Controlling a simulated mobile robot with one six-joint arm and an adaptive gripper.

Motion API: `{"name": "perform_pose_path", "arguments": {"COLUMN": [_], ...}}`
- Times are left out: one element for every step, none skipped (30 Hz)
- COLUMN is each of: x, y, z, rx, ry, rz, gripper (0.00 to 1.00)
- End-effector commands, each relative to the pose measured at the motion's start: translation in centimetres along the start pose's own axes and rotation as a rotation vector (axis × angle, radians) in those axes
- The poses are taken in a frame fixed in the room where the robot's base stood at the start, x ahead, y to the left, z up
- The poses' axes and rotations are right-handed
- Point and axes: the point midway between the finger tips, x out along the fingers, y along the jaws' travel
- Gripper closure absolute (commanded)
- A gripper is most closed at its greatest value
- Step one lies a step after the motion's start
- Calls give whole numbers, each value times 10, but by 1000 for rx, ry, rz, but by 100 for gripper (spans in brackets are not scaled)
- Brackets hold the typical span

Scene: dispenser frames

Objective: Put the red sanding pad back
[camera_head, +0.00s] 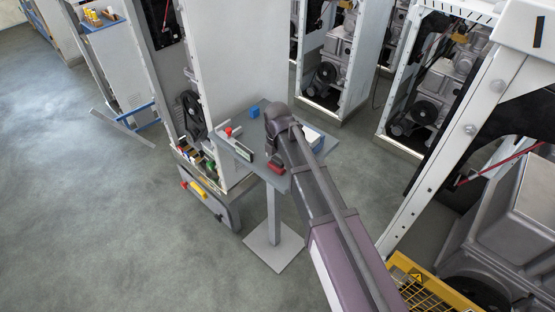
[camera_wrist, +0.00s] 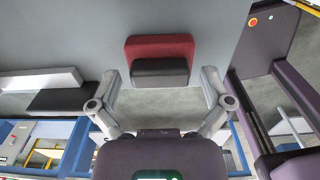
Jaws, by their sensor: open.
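The red sanding pad (camera_wrist: 160,45) lies on the grey tabletop near its edge in the wrist view. It has a red body and a dark grey block (camera_wrist: 160,71) on the near side. In the head view the pad (camera_head: 276,168) shows as a small red and dark shape just below my wrist. My gripper (camera_wrist: 160,76) is open, with one finger to the left and one to the right of the pad's near part. Both fingers stand apart from it and nothing is held. In the head view my arm hides most of the gripper.
The small grey pedestal table (camera_head: 300,181) also carries a blue cube (camera_head: 254,112), a long box with a red knob (camera_head: 229,131) and a white and blue item (camera_head: 312,137). A tall grey cabinet (camera_head: 238,60) stands behind it. Open floor (camera_head: 90,210) lies to the left.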

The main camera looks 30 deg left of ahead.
Motion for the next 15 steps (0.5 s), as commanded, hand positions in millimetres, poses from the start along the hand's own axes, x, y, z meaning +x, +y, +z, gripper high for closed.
{"name": "perform_pose_path", "arguments": {"x": [0,0,0,0,0,0,0,-1,-1,-2,-2,-4,-5,-6,-8], "y": [0,0,0,0,0,0,0,0,0,0,0,0,0,0,0], "z": [0,0,0,0,0,0,0,0,0,0,0,0,0,0,0], "rx": [0,0,0,0,0,0,0,0,0,0,0,0,0,0,0], "ry": [0,0,0,0,0,0,0,0,0,0,0,0,0,0,0], "rz": [0,0,0,0,0,0,0,0,0,0,0,0,0,0,0], "gripper": [0,0,0,0,0,0,0,0,0,0,0,0,0,0,0]}}
